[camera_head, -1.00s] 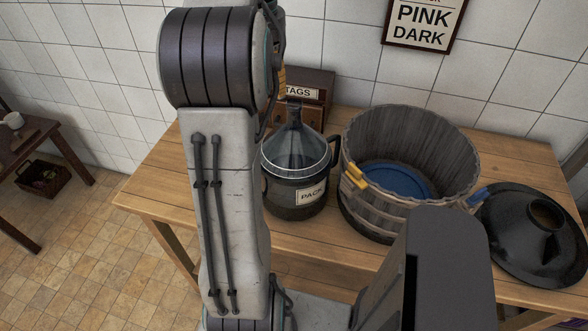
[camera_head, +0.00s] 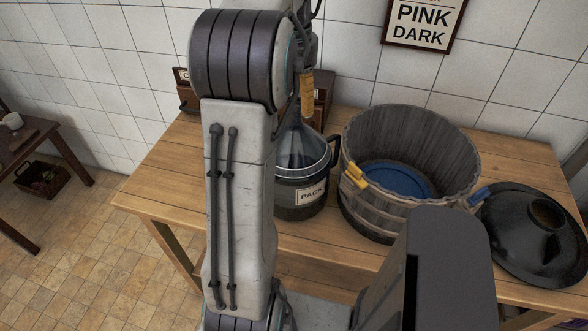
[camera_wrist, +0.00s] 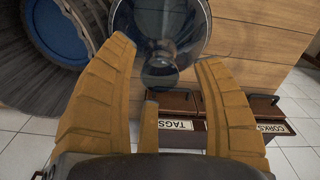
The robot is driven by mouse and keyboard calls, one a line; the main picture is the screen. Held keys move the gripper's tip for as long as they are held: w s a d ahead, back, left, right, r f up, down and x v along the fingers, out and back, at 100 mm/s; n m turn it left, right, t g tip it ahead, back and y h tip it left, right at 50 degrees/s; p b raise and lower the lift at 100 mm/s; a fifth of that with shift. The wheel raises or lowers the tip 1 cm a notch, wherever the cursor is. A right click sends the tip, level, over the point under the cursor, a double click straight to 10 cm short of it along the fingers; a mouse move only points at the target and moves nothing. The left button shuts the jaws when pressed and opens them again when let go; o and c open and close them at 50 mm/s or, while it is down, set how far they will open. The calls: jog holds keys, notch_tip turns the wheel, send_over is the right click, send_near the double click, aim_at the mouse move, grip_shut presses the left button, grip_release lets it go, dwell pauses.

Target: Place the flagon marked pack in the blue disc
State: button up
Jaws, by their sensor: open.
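The flagon marked PACK (camera_head: 311,195), clear glass in a dark pot-like holder with a handle, stands on the wooden table. My arm hides its left part. My gripper (camera_head: 307,95) is just above its neck, one yellow finger showing. In the wrist view my gripper (camera_wrist: 165,58) is open, and the glass flagon (camera_wrist: 178,22) has its neck end between the two fingertips; I see no contact. The blue disc (camera_head: 400,182) lies at the bottom of a wooden slatted basket (camera_head: 440,135), right of the flagon. The disc also shows in the wrist view (camera_wrist: 58,32).
The basket has yellow (camera_head: 354,176) and blue handles. A black funnel-shaped lid (camera_head: 505,250) lies right of it. A small drawer box marked TAGS and CORKS (camera_wrist: 190,105) stands behind the flagon. The table's (camera_head: 160,185) left end is clear.

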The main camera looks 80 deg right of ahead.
jog(key=shift+f, duration=1.3)
jog(key=shift+c, duration=0.4)
grip_shut()
jog(key=shift+r, duration=0.1)
